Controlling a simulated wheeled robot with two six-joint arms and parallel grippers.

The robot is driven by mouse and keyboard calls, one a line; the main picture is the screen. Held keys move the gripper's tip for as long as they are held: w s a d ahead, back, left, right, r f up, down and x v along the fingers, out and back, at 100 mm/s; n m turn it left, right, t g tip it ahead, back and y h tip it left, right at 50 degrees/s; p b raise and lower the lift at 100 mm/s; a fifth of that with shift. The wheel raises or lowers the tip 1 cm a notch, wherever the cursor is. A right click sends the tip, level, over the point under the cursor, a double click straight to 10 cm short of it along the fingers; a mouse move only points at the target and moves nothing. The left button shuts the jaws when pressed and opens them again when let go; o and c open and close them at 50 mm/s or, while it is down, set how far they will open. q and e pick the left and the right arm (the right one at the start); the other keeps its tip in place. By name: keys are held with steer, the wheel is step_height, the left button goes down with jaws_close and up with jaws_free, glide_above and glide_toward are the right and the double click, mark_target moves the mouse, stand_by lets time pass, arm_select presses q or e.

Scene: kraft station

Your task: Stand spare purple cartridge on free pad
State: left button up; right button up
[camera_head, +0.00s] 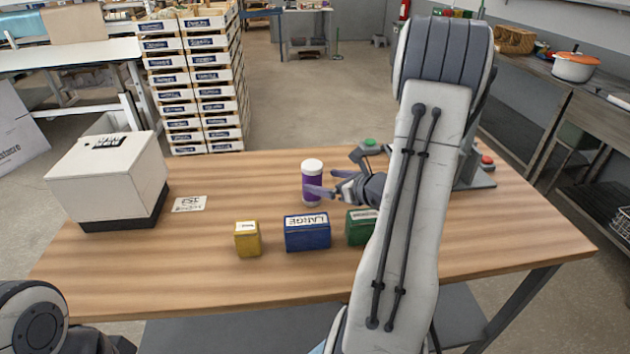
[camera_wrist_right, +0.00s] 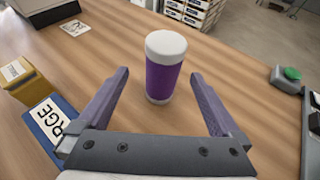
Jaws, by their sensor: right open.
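The purple cartridge (camera_head: 311,186) with a white cap stands upright on the wooden table, near the middle. My right gripper (camera_head: 320,182) comes in from the right at its level. In the right wrist view the cartridge (camera_wrist_right: 163,78) stands between the tips of the open fingers (camera_wrist_right: 160,78), with a gap on each side. No free pad can be made out for certain. A flat white printed card (camera_head: 188,204) lies to the left. My left gripper is out of view; only part of its arm shows at the lower left.
A yellow box (camera_head: 247,240), a blue box (camera_head: 307,234) and a green box (camera_head: 359,228) stand in front of the cartridge. A white machine (camera_head: 108,178) stands at the left. A green button (camera_head: 370,142) is behind the gripper. The table between card and cartridge is clear.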

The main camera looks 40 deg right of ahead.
mark_target(319, 179)
steer(key=shift+w+d+f, duration=0.25)
steer(key=shift+w+f, duration=0.1)
steer(key=shift+w, duration=0.25)
steer(key=p+x, duration=0.1)
steer(key=x, duration=0.3)
steer(key=shift+w+p, duration=0.15)
steer(key=shift+p, duration=0.15)
steer(key=shift+w+f, duration=0.2)
steer(key=shift+w, duration=0.15)
steer(key=shift+a, duration=0.1)
steer(key=c, duration=1.5)
jaws_close()
steer(key=shift+r, duration=0.15)
